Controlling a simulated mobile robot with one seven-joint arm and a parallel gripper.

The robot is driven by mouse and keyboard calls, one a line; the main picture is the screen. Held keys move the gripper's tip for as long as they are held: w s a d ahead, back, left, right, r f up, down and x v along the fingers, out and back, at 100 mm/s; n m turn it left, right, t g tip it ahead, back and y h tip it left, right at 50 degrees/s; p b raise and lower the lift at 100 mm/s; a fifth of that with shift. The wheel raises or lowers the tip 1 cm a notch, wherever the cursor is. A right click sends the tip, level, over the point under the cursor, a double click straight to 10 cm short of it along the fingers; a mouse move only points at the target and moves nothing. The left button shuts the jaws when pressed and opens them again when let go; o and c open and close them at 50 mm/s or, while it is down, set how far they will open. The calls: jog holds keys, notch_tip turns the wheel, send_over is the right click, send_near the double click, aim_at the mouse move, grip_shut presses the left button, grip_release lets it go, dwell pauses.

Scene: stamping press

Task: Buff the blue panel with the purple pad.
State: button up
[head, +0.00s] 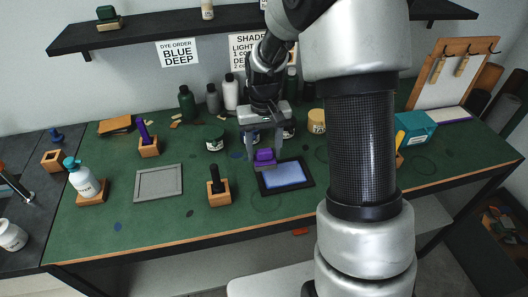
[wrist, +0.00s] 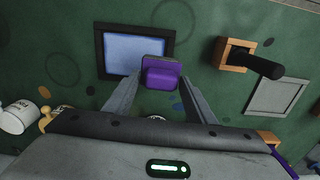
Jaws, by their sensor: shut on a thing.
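The blue panel (head: 286,174) lies in a dark frame on the green bench, right of centre in the head view. It also shows at upper left in the wrist view (wrist: 134,52), light blue inside its frame. The purple pad (head: 264,156) is in my gripper (head: 262,150), at the panel's upper left edge in the head view. In the wrist view the pad (wrist: 162,72) sits between the fingertips of my gripper (wrist: 160,88) and overlaps the frame's lower right corner. I cannot tell whether the pad touches the frame.
A wooden block with a black handle (head: 216,188) stands left of the panel. An empty grey frame (head: 158,183) lies farther left. A teal box (head: 415,127) is at the right. The bench front is mostly clear.

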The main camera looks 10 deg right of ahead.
jog(key=shift+r+p, duration=0.75)
jog(key=shift+r, duration=0.7)
